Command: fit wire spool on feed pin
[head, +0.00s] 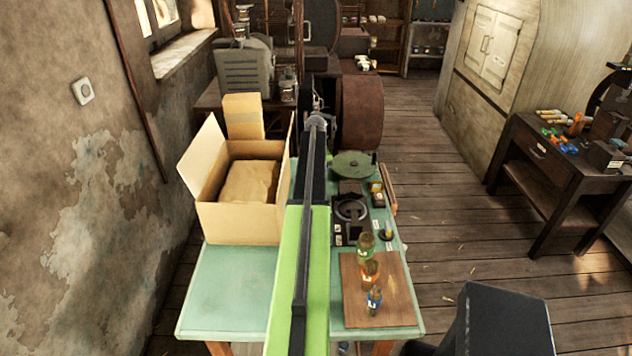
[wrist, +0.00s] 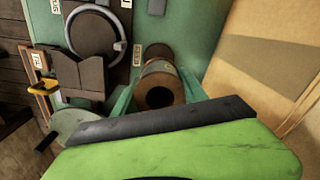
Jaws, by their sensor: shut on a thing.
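The wire spool (wrist: 162,88), brown with a dark centre hole, is between the teal fingers of my gripper (wrist: 160,94) in the wrist view. My gripper is shut on it, and the hole faces the camera. A dark round part (wrist: 158,51) shows just beyond the spool; I cannot tell whether it is a flange or a separate part. In the wrist view the press, with its dark ring (wrist: 95,36), stands left of the spool. The press ring also shows in the head view (head: 351,210). My arm hides the spool and gripper in the head view. I cannot make out the feed pin.
An open cardboard box (head: 240,222) stands left of my arm on the green table (head: 225,290). A greenish disc (head: 353,164) lies behind the press. The table's front left is clear.

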